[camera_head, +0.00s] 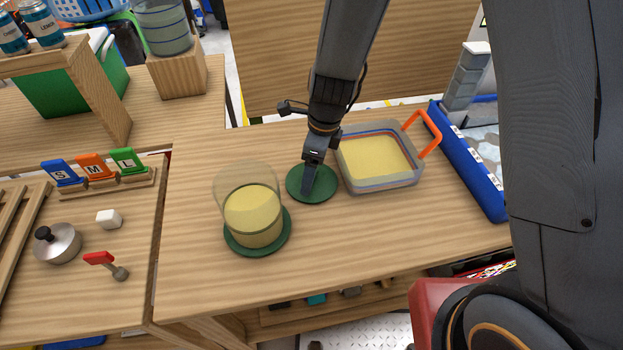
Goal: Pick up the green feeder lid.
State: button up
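A round, dark green lid (325,188) lies flat on the wooden table, between a clear jar and a clear container. My gripper (308,188) comes down from above and its fingers point at the lid's left-middle part, hiding some of it. I cannot tell whether the fingers touch the lid. The finger gap does not show, so open or shut is unclear. The clear jar (252,215) with yellow contents stands on another green disc (245,248), front left of the lid.
A blue tray (475,175) borders the table's right side. S, M and L tags (95,168) stand at left. The table's front is clear.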

jog(key=shift+a+f, duration=0.1)
jog(key=shift+f, duration=0.5)
jog(key=c, duration=1.1)
